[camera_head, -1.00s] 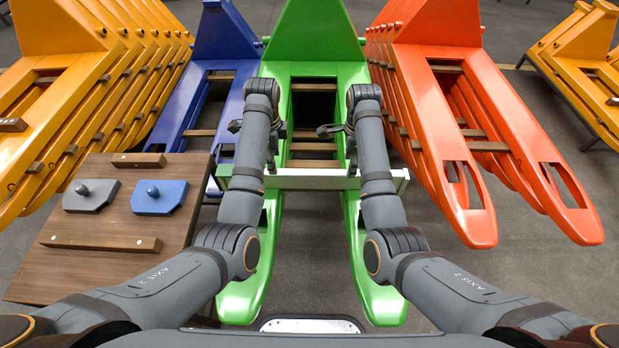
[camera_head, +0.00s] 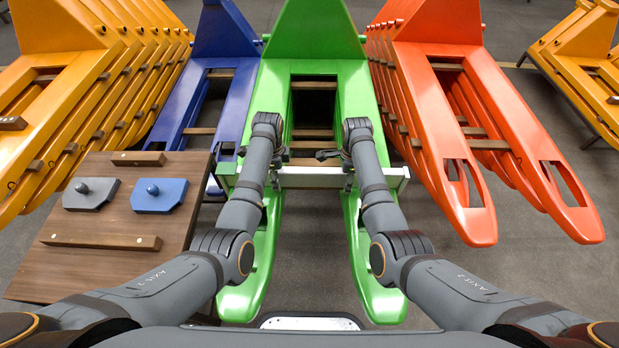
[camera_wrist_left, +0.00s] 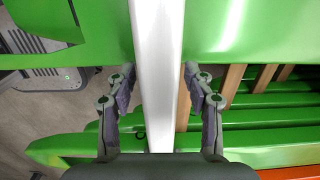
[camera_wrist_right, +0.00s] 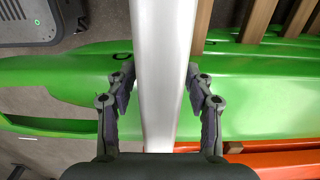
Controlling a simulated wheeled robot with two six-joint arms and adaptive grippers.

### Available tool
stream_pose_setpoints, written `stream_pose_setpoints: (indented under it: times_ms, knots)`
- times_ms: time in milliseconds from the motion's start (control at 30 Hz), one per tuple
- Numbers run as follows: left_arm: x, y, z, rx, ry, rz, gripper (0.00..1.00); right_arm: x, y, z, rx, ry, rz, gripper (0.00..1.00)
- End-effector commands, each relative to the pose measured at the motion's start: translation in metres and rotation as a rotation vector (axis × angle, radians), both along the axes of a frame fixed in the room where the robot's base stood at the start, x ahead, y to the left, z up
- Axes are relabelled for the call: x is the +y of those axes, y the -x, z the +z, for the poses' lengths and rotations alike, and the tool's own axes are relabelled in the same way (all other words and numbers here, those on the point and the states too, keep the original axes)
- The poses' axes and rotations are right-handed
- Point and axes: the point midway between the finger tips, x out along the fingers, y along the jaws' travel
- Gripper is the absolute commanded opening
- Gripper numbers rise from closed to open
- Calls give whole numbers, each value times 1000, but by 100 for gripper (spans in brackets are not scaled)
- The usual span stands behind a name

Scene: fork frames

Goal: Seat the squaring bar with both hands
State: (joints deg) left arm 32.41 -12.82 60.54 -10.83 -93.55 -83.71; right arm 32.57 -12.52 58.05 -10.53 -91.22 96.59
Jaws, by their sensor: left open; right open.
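The squaring bar (camera_head: 312,178) is a long, pale silver bar lying crosswise over both legs of the green fork frame (camera_head: 315,35). In the left wrist view the bar (camera_wrist_left: 157,40) runs between the fingers of my left gripper (camera_wrist_left: 160,75), which is open with a gap on each side. In the right wrist view the bar (camera_wrist_right: 163,40) runs between the fingers of my right gripper (camera_wrist_right: 161,72), also open with gaps. In the head view my forearms hide parts of the bar, and its exact contact with the frame cannot be told.
A wooden table (camera_head: 100,275) at the left holds a grey block (camera_head: 91,195), a blue block (camera_head: 160,196) and two wooden strips. A blue frame (camera_head: 215,100) and orange frames (camera_head: 440,100) flank the green one closely. Floor between the green legs is clear.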

Motion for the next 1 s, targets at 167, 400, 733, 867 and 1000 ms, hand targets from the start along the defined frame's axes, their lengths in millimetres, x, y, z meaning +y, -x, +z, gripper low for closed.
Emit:
stream_pose_setpoints:
  times_ms: [167, 400, 733, 867, 1000]
  knots:
    - [0, 0, 0, 0, 0, 0, 31, 0, 0, 0, 0, 0, 0, 31]
    - [0, 0, 0, 0, 0, 0, 0, 0, 0, 0, 0, 0, 0, 0]
    - [0, 0, 0, 0, 0, 0, 0, 0, 0, 0, 0, 0, 0, 0]
    - [0, -1, 4, -2, 1, 0, 0, 0, -1, 3, -2, 0, 0, 0]
    - [-1, -1, 13, -2, 1, -1, 0, 0, -1, 12, -2, 0, 0, 0]
